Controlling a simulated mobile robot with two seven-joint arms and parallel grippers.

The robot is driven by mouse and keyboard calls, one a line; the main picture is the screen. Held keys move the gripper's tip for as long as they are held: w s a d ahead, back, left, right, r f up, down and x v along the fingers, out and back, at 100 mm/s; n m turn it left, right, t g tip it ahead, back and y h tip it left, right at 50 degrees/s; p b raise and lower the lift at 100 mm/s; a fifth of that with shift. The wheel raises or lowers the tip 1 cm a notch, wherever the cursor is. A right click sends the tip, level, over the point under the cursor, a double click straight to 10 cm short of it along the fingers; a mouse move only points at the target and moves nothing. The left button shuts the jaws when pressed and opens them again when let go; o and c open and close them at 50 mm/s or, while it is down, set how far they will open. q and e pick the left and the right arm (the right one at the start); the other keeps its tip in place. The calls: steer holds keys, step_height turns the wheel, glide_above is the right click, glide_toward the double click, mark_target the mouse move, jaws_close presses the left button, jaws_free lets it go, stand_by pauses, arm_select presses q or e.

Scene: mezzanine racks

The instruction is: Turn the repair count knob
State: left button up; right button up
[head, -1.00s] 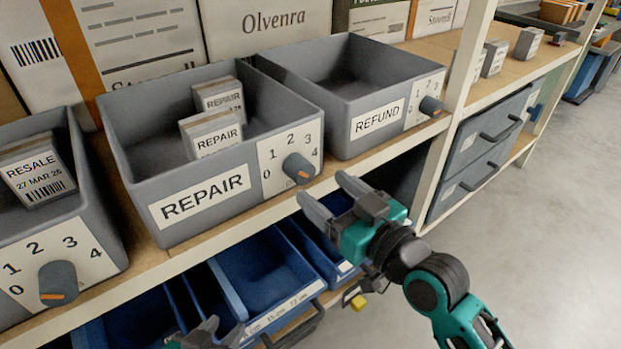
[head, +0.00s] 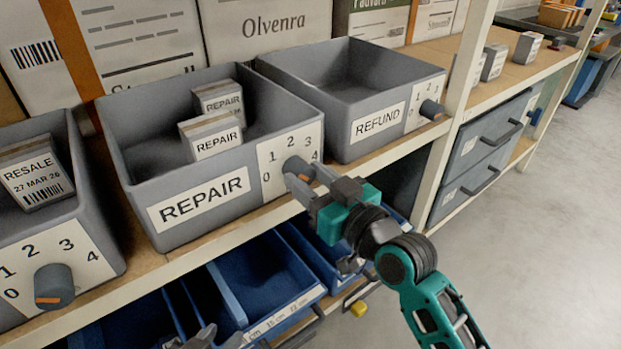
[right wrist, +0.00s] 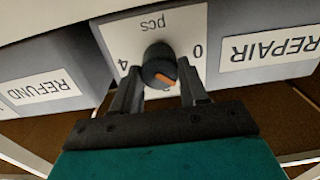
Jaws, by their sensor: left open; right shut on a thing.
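The repair count knob (head: 297,170) is a dark grey dial with an orange mark. It sits on a white plate numbered 0 to 4 on the front of the grey REPAIR bin (head: 180,238). My right gripper (head: 306,190) is at the knob. In the right wrist view the knob (right wrist: 158,66) sits between the fingertips of my right gripper (right wrist: 160,92), which is shut on it. The orange mark is on the knob's lower part there; I cannot tell exactly which number it points to. My left gripper (head: 220,336) is open, low at the bottom edge.
A REFUND bin (head: 345,85) with its own knob (head: 431,109) stands to the right. A RESALE bin (head: 95,190) with a knob (head: 54,286) stands to the left. Blue bins (head: 262,325) fill the shelf below. A pale shelf post (head: 451,130) rises beside the REFUND bin.

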steer(key=c, duration=0.5)
steer(key=shift+o, duration=0.2)
steer(key=shift+r+m+p, duration=0.25)
steer(key=shift+m+p, duration=0.95)
steer(key=shift+p, duration=0.2)
steer(key=m+p, duration=0.2)
steer(key=m, duration=0.1)
steer(key=shift+f, duration=0.1)
steer(key=shift+d+f+m+p, duration=0.1)
steer(key=shift+m+p, duration=0.75)
steer(key=shift+m, duration=0.85)
steer(key=o, duration=1.1)
steer(key=shift+c, duration=0.2)
steer(key=shift+f, duration=0.1)
